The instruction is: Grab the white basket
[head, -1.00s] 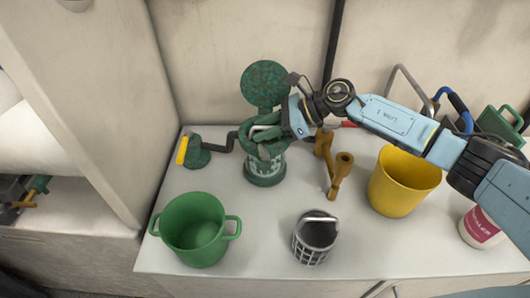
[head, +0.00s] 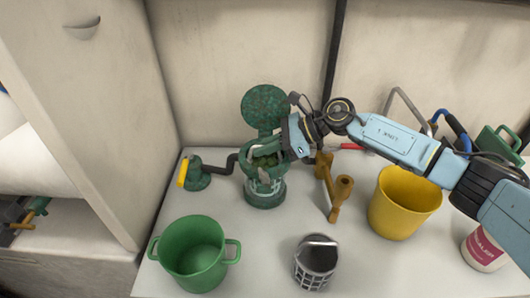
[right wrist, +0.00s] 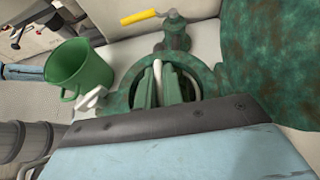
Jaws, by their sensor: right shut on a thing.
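The green strainer housing (head: 266,193) stands upright on the white counter with its round mottled lid (head: 265,107) swung up behind it. The white basket is mostly hidden inside it. A pale upright bar of it, likely its handle, shows in the right wrist view (right wrist: 158,75), between my fingers. My right gripper (head: 262,158) reaches in from the right over the housing's open mouth and is shut on that bar. A separate grey lattice basket (head: 316,264) with a pale handle stands at the front. My left gripper is not in view.
A green two-handled pot (head: 193,255) stands front left and a yellow bucket (head: 402,205) at right. A white-and-pink container (head: 484,250) stands far right.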

